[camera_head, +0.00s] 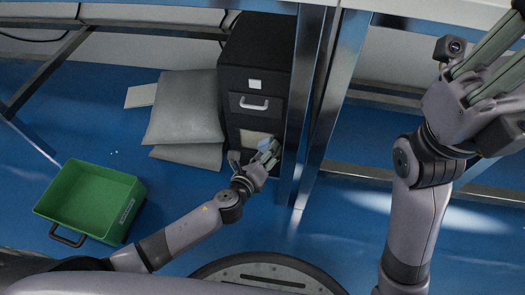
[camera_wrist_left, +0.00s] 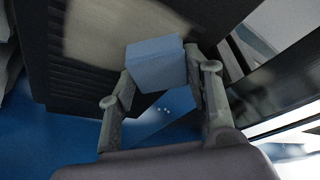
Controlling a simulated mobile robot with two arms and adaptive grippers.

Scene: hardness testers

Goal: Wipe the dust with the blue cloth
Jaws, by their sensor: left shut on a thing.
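The blue cloth (camera_head: 266,145) is a folded, block-like piece between the fingers of my left gripper (camera_head: 268,152). In the left wrist view the cloth (camera_wrist_left: 157,64) sits between both fingertips of the left gripper (camera_wrist_left: 165,85), which is shut on it. A pale, dusty patch (camera_head: 252,139) covers part of the lower front of the black cabinet (camera_head: 257,78). The patch also shows in the left wrist view (camera_wrist_left: 108,30), just beside the cloth; I cannot tell whether they touch. My right gripper (camera_head: 497,65) is raised at the upper right, its fingers apart and nothing seen between them; its tips are cut off.
A green crate (camera_head: 128,212) stands on the blue floor at the left. Grey cushions (camera_head: 183,108) lie against the cabinet's left side. Metal table legs (camera_head: 303,120) rise close to the right of the cabinet and left gripper. Floor between crate and cabinet is mostly clear.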

